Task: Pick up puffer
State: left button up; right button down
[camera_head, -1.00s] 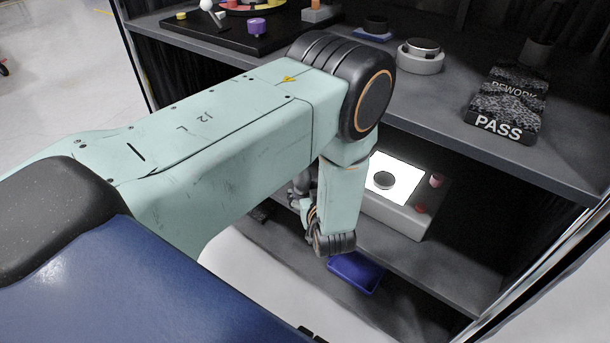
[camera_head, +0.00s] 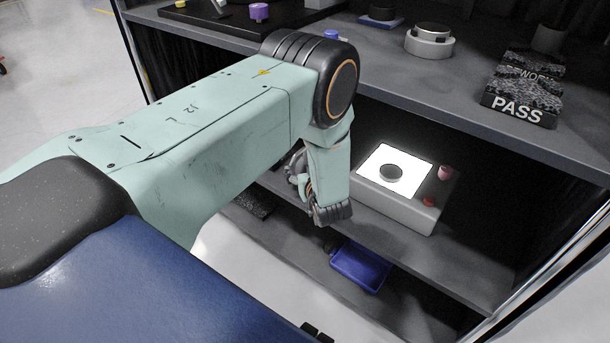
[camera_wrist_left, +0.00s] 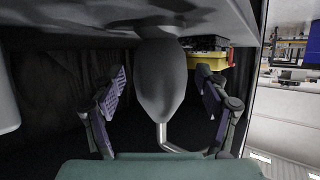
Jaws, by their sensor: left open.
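The puffer (camera_wrist_left: 162,85) appears to be the dark grey rounded bulb with a bent metal tube at its lower end, in the middle of the left wrist view. Its top is close under the pale shelf edge. My left gripper (camera_wrist_left: 162,72) is open, with one purple-padded finger on each side of the bulb and a visible gap on both sides. How deep the bulb lies between the fingers is hard to tell. In the head view my left gripper (camera_head: 297,172) is at the lower shelf, partly hidden by my arm. I cannot make out the puffer there. My right gripper is not in view.
A light box (camera_head: 400,215) with a dark disc on its bright top stands right of my left wrist. A blue tray (camera_head: 360,268) lies below. The upper shelf (camera_head: 440,85) overhangs the lower one and carries PASS/REWORK blocks (camera_head: 517,112). A yellow box (camera_wrist_left: 207,60) shows behind.

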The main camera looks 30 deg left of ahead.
pick_arm(q)
jog(key=c, duration=0.9)
jog(key=shift+o, duration=0.2)
jog(key=shift+r, duration=0.1)
